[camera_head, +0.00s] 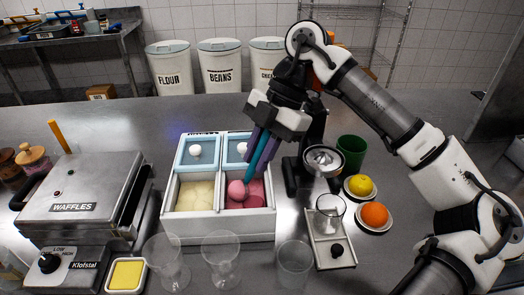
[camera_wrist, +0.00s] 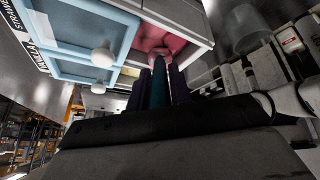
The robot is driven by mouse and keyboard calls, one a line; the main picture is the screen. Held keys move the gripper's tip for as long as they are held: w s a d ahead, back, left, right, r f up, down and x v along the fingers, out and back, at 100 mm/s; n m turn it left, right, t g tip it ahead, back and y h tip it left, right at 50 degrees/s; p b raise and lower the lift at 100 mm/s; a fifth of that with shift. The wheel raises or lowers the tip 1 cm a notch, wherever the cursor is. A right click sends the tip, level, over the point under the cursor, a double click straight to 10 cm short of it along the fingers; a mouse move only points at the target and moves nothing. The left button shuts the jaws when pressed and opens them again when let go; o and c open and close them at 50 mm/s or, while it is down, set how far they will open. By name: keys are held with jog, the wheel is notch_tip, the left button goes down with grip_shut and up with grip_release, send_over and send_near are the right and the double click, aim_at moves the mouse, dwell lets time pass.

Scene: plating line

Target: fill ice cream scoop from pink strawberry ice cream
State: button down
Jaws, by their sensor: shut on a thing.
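My gripper (camera_head: 263,150) is shut on the teal handle of the ice cream scoop (camera_head: 266,159); the handle also shows between the fingers in the wrist view (camera_wrist: 158,88). The scoop points down into the right compartment of the white ice cream box (camera_head: 222,229). Pink strawberry ice cream (camera_head: 253,198) fills that compartment and shows in the wrist view (camera_wrist: 178,38). A round pink ball (camera_head: 237,190) sits at the scoop's lower end, at the ice cream surface. I cannot tell whether it lies in the scoop's bowl, which is mostly hidden.
Cream-coloured ice cream (camera_head: 195,196) fills the left compartment. Blue lids (camera_head: 197,151) cover the rear ones. A waffle maker (camera_head: 85,200) stands left, clear glasses (camera_head: 220,258) in front. A juicer (camera_head: 323,161), green cup (camera_head: 351,153), lemon (camera_head: 361,185) and orange (camera_head: 374,214) stand right.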

jog(key=shift+r, duration=0.1)
jog(key=shift+r+p, duration=3.3)
jog(key=shift+r, duration=1.2)
